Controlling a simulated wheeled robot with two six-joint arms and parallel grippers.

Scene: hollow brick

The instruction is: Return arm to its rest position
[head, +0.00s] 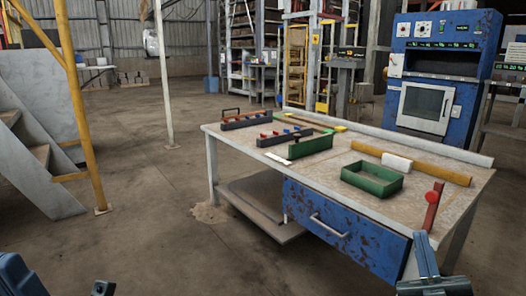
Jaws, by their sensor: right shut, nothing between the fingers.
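My right gripper (424,254) shows at the bottom right, in front of the workbench's near right corner. It is shut and empty. My left arm (18,276) shows only in part at the bottom left corner. A small dark piece (103,288) at the bottom edge appears to be part of my left gripper, and its fingers are cut off by the frame. The workbench (335,170) stands ahead with a blue drawer front (345,222).
A green tray (372,180), a green box (310,146) and dark racks with red pieces (245,120) are on the bench. A yellow post (75,105) stands left. The floor (140,215) between is clear.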

